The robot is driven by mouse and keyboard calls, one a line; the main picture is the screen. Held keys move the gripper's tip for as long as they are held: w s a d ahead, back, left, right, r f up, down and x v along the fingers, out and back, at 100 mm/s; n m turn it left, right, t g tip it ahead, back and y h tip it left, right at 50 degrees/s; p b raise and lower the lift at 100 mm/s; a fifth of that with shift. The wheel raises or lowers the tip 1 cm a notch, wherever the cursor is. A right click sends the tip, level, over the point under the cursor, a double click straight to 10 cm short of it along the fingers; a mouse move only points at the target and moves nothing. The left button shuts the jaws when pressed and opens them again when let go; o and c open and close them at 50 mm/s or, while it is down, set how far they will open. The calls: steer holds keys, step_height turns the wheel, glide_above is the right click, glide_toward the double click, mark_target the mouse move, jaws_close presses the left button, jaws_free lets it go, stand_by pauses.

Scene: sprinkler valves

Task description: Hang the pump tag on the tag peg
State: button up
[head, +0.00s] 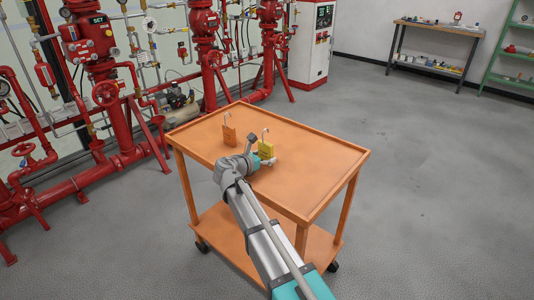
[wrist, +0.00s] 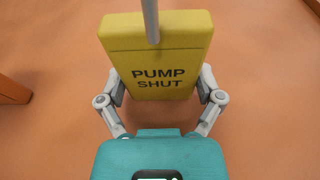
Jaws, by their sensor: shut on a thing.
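The pump tag (wrist: 160,55) is a yellow block reading "PUMP SHUT", with a grey metal hook (wrist: 151,20) at its top. It also shows in the head view, standing upright at the orange cart's top (head: 266,148). My gripper (wrist: 161,92) has its two fingers on the left and right sides of the tag, shut on it. From the head view, my arm reaches over the cart and hides part of the gripper. I cannot tell whether the tag's bottom touches the cart top. I cannot make out the tag peg in either view.
An orange-brown tag with a hook (head: 229,136) stands left of the pump tag on the cart (head: 315,160). Red valves and pipes (head: 105,93) line the left and back. A red-and-white cabinet (head: 317,45) and a workbench (head: 436,35) stand behind. The floor at right is clear.

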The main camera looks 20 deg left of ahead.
mark_target(264, 148)
steer(key=shift+w+r+p, duration=0.15)
steer(key=shift+r+p, duration=2.35)
steer(key=shift+r, duration=0.1)
step_height(264, 148, up, 17)
steer(key=p, duration=1.7)
steer(key=shift+a+r, duration=0.1)
